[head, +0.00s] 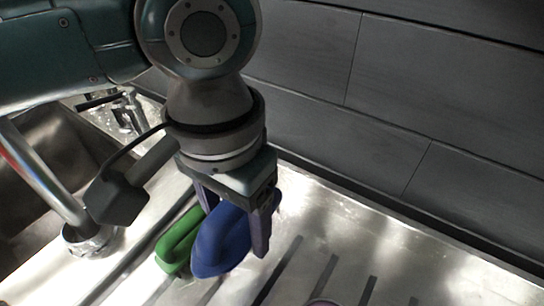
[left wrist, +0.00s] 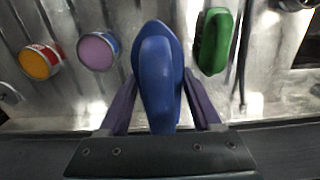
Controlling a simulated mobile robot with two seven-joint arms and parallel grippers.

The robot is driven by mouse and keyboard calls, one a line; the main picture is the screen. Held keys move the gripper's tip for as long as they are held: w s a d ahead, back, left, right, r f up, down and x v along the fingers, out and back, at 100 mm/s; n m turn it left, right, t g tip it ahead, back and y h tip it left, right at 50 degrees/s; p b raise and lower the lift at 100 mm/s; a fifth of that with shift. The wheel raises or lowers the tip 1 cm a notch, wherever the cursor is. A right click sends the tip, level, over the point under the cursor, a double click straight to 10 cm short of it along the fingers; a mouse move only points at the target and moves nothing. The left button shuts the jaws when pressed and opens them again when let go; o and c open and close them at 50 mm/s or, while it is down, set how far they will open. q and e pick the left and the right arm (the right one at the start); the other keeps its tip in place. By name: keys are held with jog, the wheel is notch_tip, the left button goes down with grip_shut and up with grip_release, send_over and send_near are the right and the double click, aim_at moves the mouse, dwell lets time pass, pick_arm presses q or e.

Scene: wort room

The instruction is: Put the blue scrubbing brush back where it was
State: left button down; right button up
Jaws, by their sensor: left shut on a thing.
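The blue scrubbing brush (head: 222,240) is between the fingers of my left gripper (head: 236,222), which is shut on it. In the left wrist view the blue brush (left wrist: 157,80) lies lengthwise between the two purple fingers of the left gripper (left wrist: 160,105). It is over the metal draining board (head: 345,235); whether it touches the board I cannot tell. A green brush (head: 180,242) lies on the board just left of the blue one, and it also shows in the left wrist view (left wrist: 214,42). My right gripper is not in view.
A sink basin (head: 45,165) with a tap (head: 85,235) is at the left. In the left wrist view, a purple-topped can (left wrist: 97,51) and an orange-topped can (left wrist: 40,62) stand on the board. A grey tiled wall (head: 390,105) rises behind.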

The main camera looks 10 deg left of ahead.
pick_arm(q)
jog(key=b, duration=0.2)
send_over(248, 277)
notch_tip(248, 277, down, 9)
jog(key=shift+s+r, duration=0.1)
jog(key=shift+r, duration=0.05)
jog(key=shift+f+b, duration=0.45)
jog(key=shift+f, duration=1.4)
